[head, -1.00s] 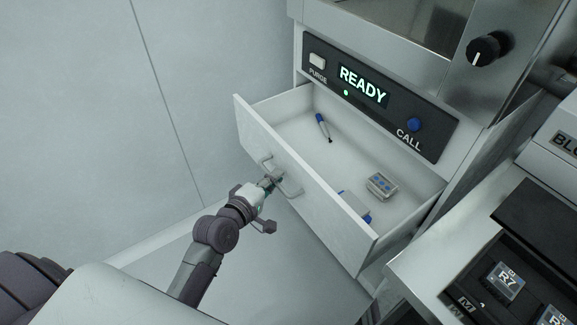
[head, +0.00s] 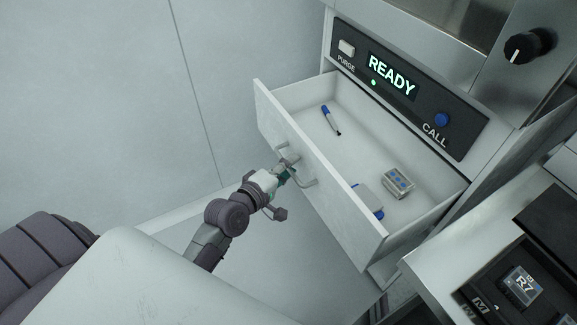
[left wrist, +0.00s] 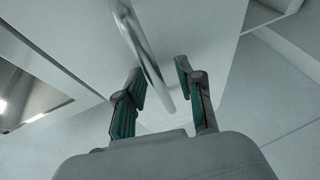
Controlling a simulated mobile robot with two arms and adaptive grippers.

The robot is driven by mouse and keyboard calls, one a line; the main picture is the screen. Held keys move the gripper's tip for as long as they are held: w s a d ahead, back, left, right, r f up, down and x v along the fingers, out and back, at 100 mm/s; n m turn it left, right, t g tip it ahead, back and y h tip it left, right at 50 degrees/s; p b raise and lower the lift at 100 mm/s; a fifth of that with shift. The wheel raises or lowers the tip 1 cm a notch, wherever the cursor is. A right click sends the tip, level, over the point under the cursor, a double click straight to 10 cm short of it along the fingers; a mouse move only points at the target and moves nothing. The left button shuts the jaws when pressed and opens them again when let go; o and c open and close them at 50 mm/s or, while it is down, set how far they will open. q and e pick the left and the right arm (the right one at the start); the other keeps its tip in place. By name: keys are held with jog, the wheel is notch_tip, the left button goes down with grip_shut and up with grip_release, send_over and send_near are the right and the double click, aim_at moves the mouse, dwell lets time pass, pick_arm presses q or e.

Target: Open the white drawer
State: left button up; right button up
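The white drawer (head: 318,160) stands well out of the white cabinet in the head view, with its inside showing. Its metal handle (head: 309,182) is on the front face and also shows in the left wrist view (left wrist: 146,62). My left gripper (head: 285,169) is at the handle. In the left wrist view the two fingers of my left gripper (left wrist: 160,80) are apart, one on each side of the handle bar, with gaps showing.
The drawer holds a blue-and-white pen (head: 330,120), a small grey box (head: 398,183) and a blue-and-white item (head: 368,199). Above is a black panel (head: 405,98) reading READY. Floor left of the drawer looks clear.

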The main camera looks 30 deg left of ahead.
pick_arm(q)
jog(key=v, duration=1.2)
